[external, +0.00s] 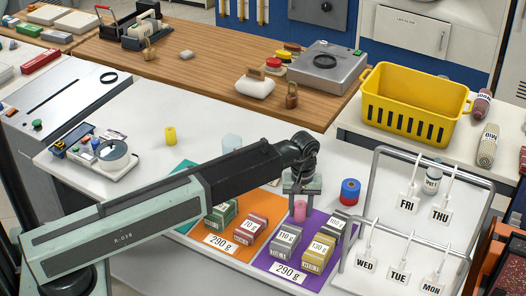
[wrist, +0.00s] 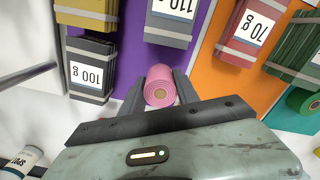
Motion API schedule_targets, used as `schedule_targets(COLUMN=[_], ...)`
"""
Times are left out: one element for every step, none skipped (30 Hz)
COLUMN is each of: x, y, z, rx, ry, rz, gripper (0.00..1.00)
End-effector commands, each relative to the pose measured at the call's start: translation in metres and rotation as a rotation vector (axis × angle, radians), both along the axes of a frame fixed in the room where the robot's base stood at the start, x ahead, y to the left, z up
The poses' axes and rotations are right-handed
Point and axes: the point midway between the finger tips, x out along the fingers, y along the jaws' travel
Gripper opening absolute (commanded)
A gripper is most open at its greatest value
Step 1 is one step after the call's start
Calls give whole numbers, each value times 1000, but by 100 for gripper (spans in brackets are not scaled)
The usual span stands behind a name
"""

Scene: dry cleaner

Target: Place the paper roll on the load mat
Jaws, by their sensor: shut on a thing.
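A pink paper roll (external: 299,209) is held upright in my gripper (external: 300,192), over or just at the far part of the purple mat (external: 262,262). In the wrist view the roll (wrist: 160,88) sits between the two dark fingers of my gripper (wrist: 160,82), its tan core showing. I cannot tell whether its underside touches the surface. The purple mat (wrist: 199,20) carries grey bundles and a yellow one, with a 290 g label. An orange mat (external: 190,229) lies to its left, also labelled 290 g. Which mat is the load mat is not marked.
The 110 g bundle (external: 286,239) and 100 g bundle (external: 334,225) stand close to the roll. A metal rack (external: 376,200) with day tags stands right.

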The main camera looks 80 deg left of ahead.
Motion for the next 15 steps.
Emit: schedule_targets(x=[0,0,0,0,0,0,0,0,0,0,0,0,0,0,0], y=[0,0,0,0,0,0,0,0,0,0,0,0,0,0,0], z=[-18,-23,-28,-29,-28,-26,-24,-24,-24,-24,-24,-25,-27,-28,-28], rx=[0,0,0,0,0,0,0,0,0,0,0,0,0,0,0], ry=[0,0,0,0,0,0,0,0,0,0,0,0,0,0,0], rz=[0,0,0,0,0,0,0,0,0,0,0,0,0,0,0], gripper=[0,0,0,0,0,0,0,0,0,0,0,0,0,0,40])
